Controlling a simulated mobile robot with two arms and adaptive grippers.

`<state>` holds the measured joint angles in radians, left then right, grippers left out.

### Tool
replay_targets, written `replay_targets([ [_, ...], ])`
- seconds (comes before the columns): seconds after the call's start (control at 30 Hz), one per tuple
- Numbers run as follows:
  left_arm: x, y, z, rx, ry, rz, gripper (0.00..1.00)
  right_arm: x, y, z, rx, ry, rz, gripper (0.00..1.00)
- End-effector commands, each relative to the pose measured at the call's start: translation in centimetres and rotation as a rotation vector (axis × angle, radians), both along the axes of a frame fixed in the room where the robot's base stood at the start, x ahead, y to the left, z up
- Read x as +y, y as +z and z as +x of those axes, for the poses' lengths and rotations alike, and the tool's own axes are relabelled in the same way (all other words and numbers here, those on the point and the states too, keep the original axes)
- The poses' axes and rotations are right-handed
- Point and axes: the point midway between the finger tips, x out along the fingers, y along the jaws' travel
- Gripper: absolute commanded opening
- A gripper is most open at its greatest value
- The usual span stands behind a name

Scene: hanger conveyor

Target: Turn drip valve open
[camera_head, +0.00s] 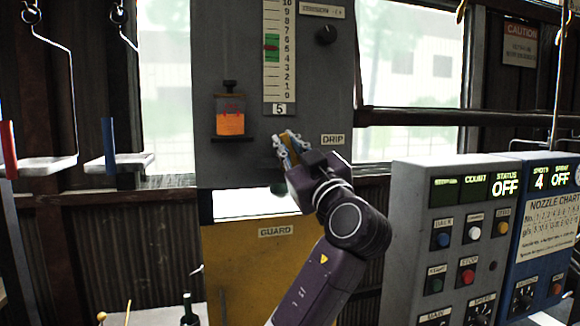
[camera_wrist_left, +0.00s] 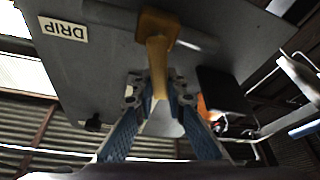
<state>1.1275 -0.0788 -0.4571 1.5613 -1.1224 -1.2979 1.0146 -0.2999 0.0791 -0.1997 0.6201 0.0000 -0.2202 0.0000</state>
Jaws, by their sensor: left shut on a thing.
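The drip valve is a brass-yellow lever (camera_wrist_left: 158,68) on a mount on the grey panel (camera_head: 225,60). In the head view a small piece of the lever (camera_head: 292,142) shows between my fingers, left of the DRIP label (camera_head: 333,140). My left gripper (camera_head: 284,146) is at the lower part of the panel. In the left wrist view its two blue-padded fingers (camera_wrist_left: 158,98) lie on either side of the lever and are shut on it. The lever's far part is partly hidden by the fingers in the head view. My right gripper is not in view.
A yellow guard (camera_head: 245,275) is below. Control boxes (camera_head: 450,172) stand at the right. Hanging trays (camera_head: 120,162) are at the left.

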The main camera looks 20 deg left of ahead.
Motion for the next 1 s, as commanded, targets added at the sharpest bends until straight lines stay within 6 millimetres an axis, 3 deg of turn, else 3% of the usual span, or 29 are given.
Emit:
replay_targets([
  [0.03, 0.0, -0.8, -0.1, -0.014, 0.000, -0.025, 0.00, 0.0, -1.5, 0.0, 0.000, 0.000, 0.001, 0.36],
  [0.1, 0.1, -0.8, -0.2, -0.035, -0.001, -0.057, 0.00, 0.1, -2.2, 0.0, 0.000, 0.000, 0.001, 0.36],
  [0.4, 0.7, -0.9, -0.5, -0.112, 0.001, -0.173, 0.00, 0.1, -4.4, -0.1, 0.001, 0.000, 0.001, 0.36],
  [1.0, 1.0, -0.7, -0.6, -0.146, 0.002, -0.222, 0.00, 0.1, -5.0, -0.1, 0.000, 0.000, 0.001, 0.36],
])
